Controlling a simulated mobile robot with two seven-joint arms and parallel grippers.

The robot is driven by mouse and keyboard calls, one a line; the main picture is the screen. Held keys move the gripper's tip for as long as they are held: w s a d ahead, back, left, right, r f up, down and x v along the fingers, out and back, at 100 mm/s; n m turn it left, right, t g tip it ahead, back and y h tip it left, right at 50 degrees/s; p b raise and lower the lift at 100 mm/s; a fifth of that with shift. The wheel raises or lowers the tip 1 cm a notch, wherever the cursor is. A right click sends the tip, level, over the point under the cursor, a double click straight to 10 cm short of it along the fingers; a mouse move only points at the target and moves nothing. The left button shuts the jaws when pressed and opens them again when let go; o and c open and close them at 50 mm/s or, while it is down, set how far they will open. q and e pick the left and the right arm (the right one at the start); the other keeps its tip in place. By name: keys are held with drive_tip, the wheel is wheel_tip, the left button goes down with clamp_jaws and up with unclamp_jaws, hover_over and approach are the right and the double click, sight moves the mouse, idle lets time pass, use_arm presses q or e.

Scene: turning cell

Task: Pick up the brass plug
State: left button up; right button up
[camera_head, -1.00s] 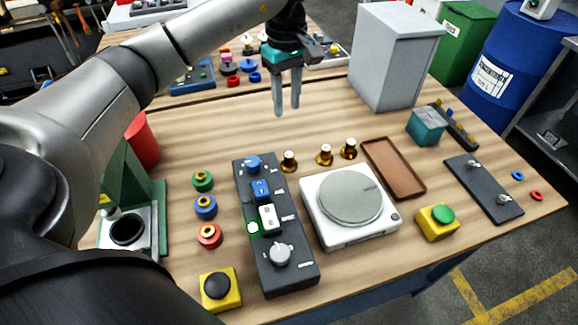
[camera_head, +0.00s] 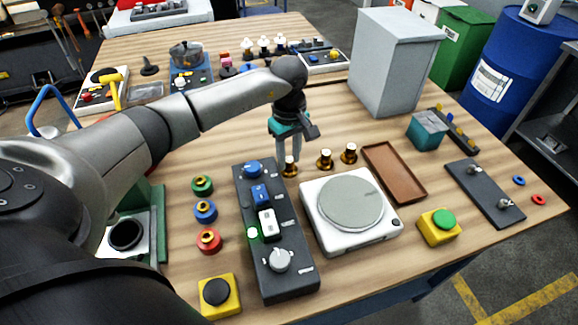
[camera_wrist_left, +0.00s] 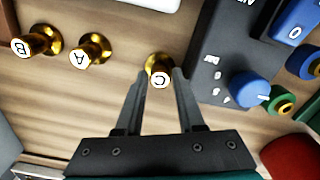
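Three small brass plugs stand on the wooden table: the left one (camera_head: 289,168), a middle one (camera_head: 325,159) and a right one (camera_head: 348,153). In the left wrist view their tops read C on the nearest plug (camera_wrist_left: 159,70), A on the middle plug (camera_wrist_left: 94,50) and B on the far plug (camera_wrist_left: 37,41). My left gripper (camera_head: 288,163) is open and low at plug C. In the left wrist view its fingertips (camera_wrist_left: 162,75) lie on either side of C's near part; contact cannot be told. My right gripper is out of view.
The dark control box (camera_head: 282,258) with knobs and switches stands close beside plug C. A white round-plate scale (camera_head: 318,225) is in front of the plugs. A brown tray (camera_head: 394,173) lies to their right. Bare table lies behind the plugs.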

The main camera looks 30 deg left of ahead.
sight(289, 159)
use_arm(q)
drive_tip(key=shift+f, duration=0.15)
clamp_jaws()
idle(0.5)
wheel_tip(289, 159, up, 20)
drive_tip(key=p, duration=0.1)
idle(0.4)
